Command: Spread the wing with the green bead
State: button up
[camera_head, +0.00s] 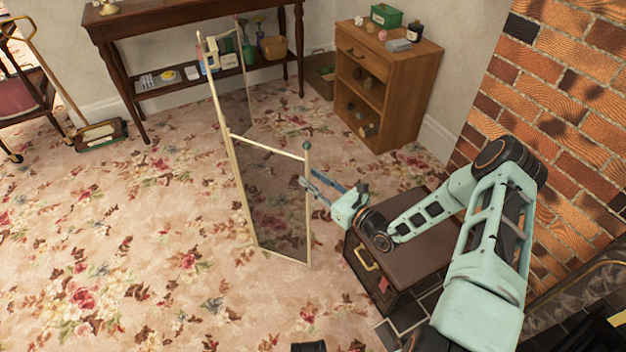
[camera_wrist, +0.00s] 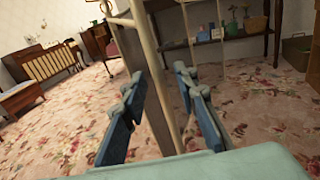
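The folding screen (camera_head: 233,133) has thin brass-coloured frames and dark mesh panels, and it stands upright on the carpet. Its near wing (camera_head: 275,200) has a green bead (camera_head: 306,145) on top of its right post. My gripper (camera_head: 309,180) is at that post, below the bead. In the wrist view, my gripper (camera_wrist: 159,77) has its blue fingers apart, with the brass post (camera_wrist: 151,50) showing between them. I cannot tell whether either finger touches the post. I cannot make out the bead in the wrist view.
A dark chest (camera_head: 405,240) stands under my arm beside the brick fireplace (camera_head: 560,90). A wooden cabinet (camera_head: 410,88) and a long side table (camera_head: 190,10) stand at the back. Carpet left of and in front of the screen is clear.

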jog(key=v, duration=1.2)
jog(key=shift+r, duration=0.1)
